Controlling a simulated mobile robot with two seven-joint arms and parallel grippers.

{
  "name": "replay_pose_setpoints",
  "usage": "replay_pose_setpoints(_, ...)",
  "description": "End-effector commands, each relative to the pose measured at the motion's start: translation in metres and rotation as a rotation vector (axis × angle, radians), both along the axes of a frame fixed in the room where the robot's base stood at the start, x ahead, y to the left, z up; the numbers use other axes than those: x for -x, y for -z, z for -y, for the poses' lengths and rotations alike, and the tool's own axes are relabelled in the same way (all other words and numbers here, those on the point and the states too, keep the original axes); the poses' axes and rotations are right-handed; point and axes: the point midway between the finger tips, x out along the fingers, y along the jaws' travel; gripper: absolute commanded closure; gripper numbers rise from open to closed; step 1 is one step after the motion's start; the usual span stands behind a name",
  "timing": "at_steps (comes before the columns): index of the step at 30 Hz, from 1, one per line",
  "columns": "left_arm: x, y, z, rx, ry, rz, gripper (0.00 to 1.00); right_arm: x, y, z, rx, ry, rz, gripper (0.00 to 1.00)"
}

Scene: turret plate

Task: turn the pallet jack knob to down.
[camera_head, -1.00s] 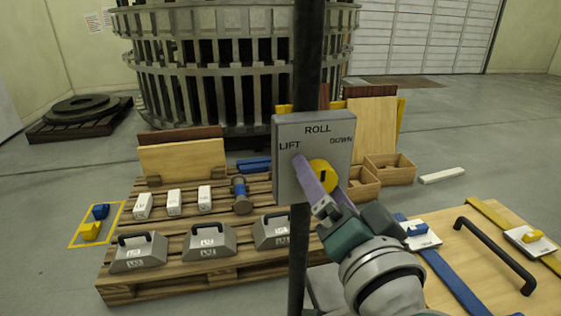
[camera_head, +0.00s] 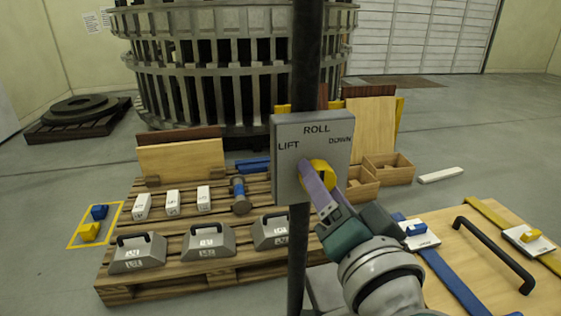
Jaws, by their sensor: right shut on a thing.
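The grey control plate (camera_head: 287,183) faces me on a dark upright post (camera_head: 306,70). It is marked LIFT at left, ROLL at top and DOWN at right. The yellow round knob (camera_head: 323,170) sits below these words in the plate's middle. My right gripper (camera_head: 318,178) comes in from the lower right and is shut on the knob. Its purple finger covers the knob's left part, so I cannot tell which word the knob points to. My left gripper is not in view.
Behind the post, a wooden pallet (camera_head: 180,281) carries several grey weights with handles (camera_head: 208,242) and white blocks. A wooden board (camera_head: 460,290) with a black handle (camera_head: 496,256) lies at the lower right. Open floor lies beyond on the right.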

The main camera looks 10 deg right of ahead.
Motion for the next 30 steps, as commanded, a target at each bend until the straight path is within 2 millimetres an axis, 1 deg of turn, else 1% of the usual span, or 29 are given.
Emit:
replay_pose_setpoints(8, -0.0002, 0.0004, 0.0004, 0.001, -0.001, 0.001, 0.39, 0.0, -0.0001, 0.0001, -0.107, 0.001, -0.003, 0.99)
replay_pose_setpoints(24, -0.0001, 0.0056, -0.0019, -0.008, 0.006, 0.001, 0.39, 0.0001, 0.0006, 0.0004, -0.569, 0.001, -0.019, 0.99)
replay_pose_setpoints(30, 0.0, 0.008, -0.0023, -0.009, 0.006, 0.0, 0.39, 0.0, 0.0004, 0.0003, -0.715, 0.001, -0.024, 0.99)
